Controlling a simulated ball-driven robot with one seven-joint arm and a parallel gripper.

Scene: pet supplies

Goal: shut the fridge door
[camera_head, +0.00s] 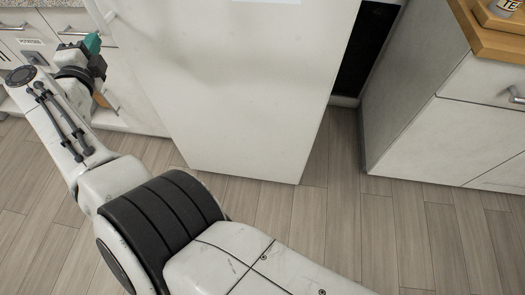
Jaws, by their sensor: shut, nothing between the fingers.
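The white fridge door (250,105) fills the middle of the view as a tall flat panel. Its lower edge hangs over the wooden floor and its top is cut off. A dark gap (365,50) shows behind its right edge; I cannot tell how far the door stands from its frame. A pale handle part shows at the door's left edge (112,17). My gripper (93,44), black with teal fingers, is at the upper left, just left of the door's left edge. It is shut and empty. I cannot tell whether it touches the door.
White cabinets with a grey counter and bar handles (82,32) stand at the upper left, behind my gripper. A white drawer cabinet (440,125) with a wooden top stands at the right. The wooden floor (330,215) in front of the door is clear.

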